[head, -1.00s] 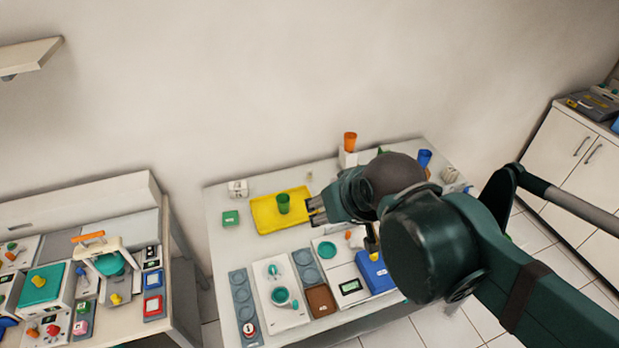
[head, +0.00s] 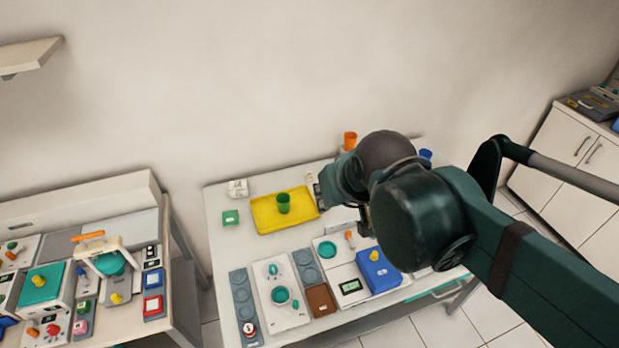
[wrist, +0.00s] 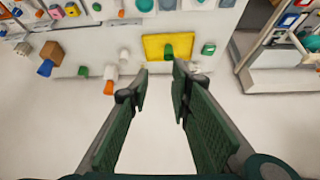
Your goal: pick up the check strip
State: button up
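I cannot make out a check strip for certain in either view. A small pale item (wrist: 124,56) stands beside the yellow tray (wrist: 151,57) in the wrist view; it is too small to identify. My gripper (wrist: 160,73) is open, with nothing between its two dark green fingers. It is above the white table (head: 222,262), near the tray's right side in the head view. My wrist and arm hide much of the table's right side there.
A green cup (head: 283,203) stands in the yellow tray. A small green box (head: 230,217) is left of it. An orange cup (head: 350,141) and a blue cup (head: 425,155) are at the back. A blue box (head: 378,271) sits at the front right.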

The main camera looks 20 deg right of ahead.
jog(key=w+d+m+g+h+b, duration=0.1)
jog(key=w+d+m+g, duration=0.2)
jog(key=w, duration=1.2)
jog(key=m+g+h+b, duration=0.3)
jog(key=m+g, duration=0.1)
jog(key=m, duration=1)
send_over(310, 175)
jog(key=a, duration=0.3)
notch_tip(310, 175, down, 32)
jog(key=shift+w+a+f, duration=0.15)
jog(key=shift+a+f, duration=0.05)
jog(key=shift+f, duration=0.05)
jog(key=shift+d+f, duration=0.1)
jog(key=shift+x, duration=1.2)
jog(key=shift+f, duration=0.1)
